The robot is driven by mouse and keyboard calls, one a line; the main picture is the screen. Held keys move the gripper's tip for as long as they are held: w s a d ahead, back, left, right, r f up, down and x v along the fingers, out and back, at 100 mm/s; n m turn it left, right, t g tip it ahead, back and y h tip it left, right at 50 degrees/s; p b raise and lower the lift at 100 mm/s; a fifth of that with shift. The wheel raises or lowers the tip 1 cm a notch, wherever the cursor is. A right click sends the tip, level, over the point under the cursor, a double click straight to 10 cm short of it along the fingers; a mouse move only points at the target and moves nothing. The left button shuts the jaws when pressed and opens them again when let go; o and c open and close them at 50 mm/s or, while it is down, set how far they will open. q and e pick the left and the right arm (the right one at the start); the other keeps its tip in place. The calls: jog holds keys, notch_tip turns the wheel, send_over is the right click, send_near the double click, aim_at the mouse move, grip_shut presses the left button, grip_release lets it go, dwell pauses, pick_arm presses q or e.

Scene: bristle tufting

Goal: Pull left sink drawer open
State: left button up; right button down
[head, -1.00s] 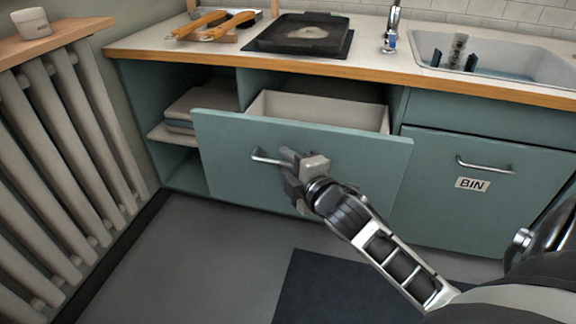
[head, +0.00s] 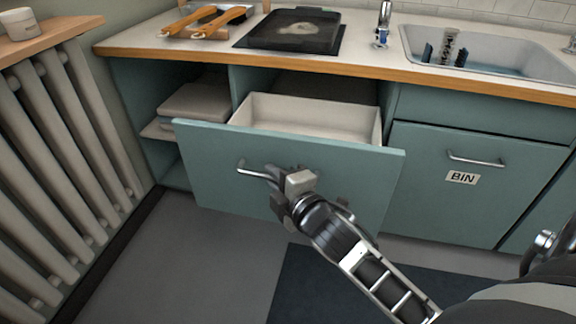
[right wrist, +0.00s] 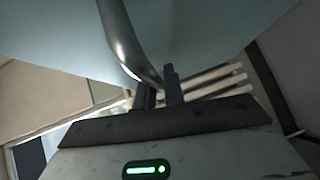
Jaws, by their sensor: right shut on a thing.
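The teal sink drawer (head: 225,185) is pulled partway out from the cabinet in the head view. Its pale inside (head: 275,115) shows behind the front and looks empty. A curved metal bar handle (head: 250,170) is on the drawer front. My right gripper (head: 280,178) is shut on the right part of this handle. In the right wrist view the two dark fingers (right wrist: 158,92) close around the end of the metal handle (right wrist: 122,38). My left gripper is not in view.
A closed cabinet front marked BIN (head: 462,178) is to the right. A white radiator (head: 60,150) stands at the left. Open floor (head: 205,260) lies in front.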

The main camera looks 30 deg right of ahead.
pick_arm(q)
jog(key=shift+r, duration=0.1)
pick_arm(e)
jog(key=c, duration=1.5)
grip_release()
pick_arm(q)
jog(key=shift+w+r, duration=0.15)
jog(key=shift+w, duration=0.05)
pick_arm(e)
jog(key=shift+s, duration=0.45)
pick_arm(q)
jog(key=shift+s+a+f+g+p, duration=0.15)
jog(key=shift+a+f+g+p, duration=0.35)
jog(key=shift+p, duration=0.45)
pick_arm(e)
jog(key=shift+s+d+r, duration=0.1)
jog(key=shift+s+r, duration=0.25)
jog(key=shift+s, duration=2.15)
jog(key=shift+s+d+r, duration=0.1)
jog(key=shift+s+r, duration=0.3)
jog(key=shift+s, duration=2.05)
jog(key=shift+s+r, duration=0.35)
jog(key=shift+s, duration=2.15)
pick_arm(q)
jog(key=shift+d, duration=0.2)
